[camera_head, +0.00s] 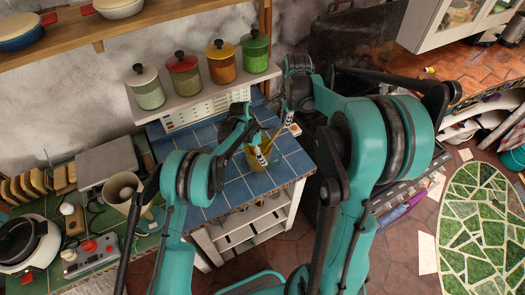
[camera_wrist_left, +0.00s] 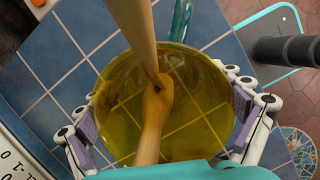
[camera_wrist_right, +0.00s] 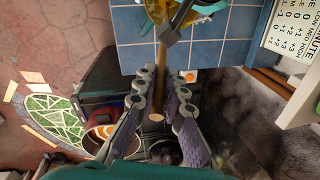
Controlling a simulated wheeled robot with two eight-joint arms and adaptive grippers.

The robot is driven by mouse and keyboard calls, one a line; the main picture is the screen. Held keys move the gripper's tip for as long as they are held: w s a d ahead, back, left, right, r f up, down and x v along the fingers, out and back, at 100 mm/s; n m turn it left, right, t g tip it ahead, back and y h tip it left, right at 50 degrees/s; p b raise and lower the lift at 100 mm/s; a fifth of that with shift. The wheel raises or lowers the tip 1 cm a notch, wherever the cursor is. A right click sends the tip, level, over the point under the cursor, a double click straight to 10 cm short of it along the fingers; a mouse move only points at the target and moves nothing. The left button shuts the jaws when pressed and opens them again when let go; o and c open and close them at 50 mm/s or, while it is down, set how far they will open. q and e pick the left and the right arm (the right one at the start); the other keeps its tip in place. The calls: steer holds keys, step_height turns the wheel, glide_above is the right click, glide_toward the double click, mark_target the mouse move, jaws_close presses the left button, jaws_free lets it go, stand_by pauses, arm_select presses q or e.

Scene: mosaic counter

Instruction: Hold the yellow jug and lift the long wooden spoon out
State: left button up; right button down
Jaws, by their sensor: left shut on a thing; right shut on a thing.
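The yellow see-through jug (camera_head: 262,154) stands on the blue tiled counter. My left gripper (camera_head: 258,150) is shut around it; the left wrist view shows fingers on opposite sides of the jug (camera_wrist_left: 205,85). The long wooden spoon (camera_head: 277,133) leans up out of the jug. In the left wrist view the spoon (camera_wrist_left: 135,30) crosses the rim, and its lower part shows inside the jug. My right gripper (camera_wrist_right: 162,105) is shut on the upper handle of the spoon (camera_wrist_right: 157,116).
Several lidded canisters (camera_head: 183,75) stand on a shelf behind the blue tiles (camera_head: 220,180).

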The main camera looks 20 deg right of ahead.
steer(key=shift+s+f, duration=0.1)
steer(key=shift+f, duration=1.95)
steer(key=c, duration=1.5)
jaws_free()
step_height(320, 180, up, 13)
steer(key=shift+f, duration=0.1)
arm_select(q)
steer(key=o, duration=0.5)
steer(key=shift+o, duration=0.2)
